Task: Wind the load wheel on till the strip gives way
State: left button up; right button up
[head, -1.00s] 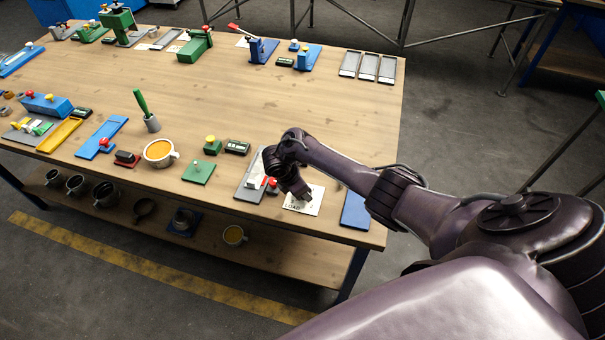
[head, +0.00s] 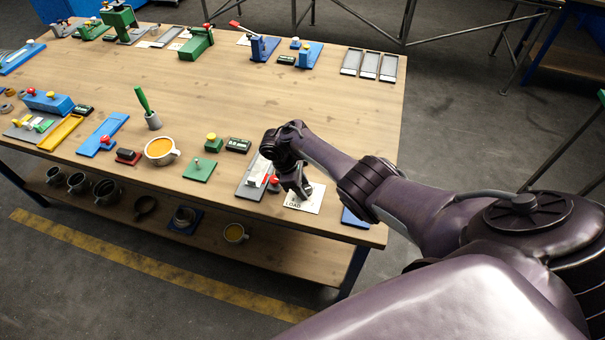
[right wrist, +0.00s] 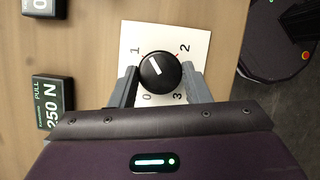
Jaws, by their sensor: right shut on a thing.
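The load wheel is a round black knob (right wrist: 158,71) with a white pointer line, on a white card (right wrist: 180,40) numbered 0 to 3. The line points roughly toward the 1; a small red mark sits near the 2. My right gripper (right wrist: 160,82) is shut on the wheel, one finger on each side. In the head view my right gripper (head: 297,187) is over the card marked LOAD (head: 307,205) and hides the wheel. A grey plate with a white block and a red knob (head: 251,180) lies just left; I cannot make out the strip. My left gripper is not in view.
A black display (right wrist: 53,102) reads PULL 250 N. A blue plate (head: 354,217) lies right of the card. The table's middle is clear.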

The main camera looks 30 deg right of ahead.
dwell(0.4)
jog(key=o, duration=1)
jog(key=shift+c, duration=0.2)
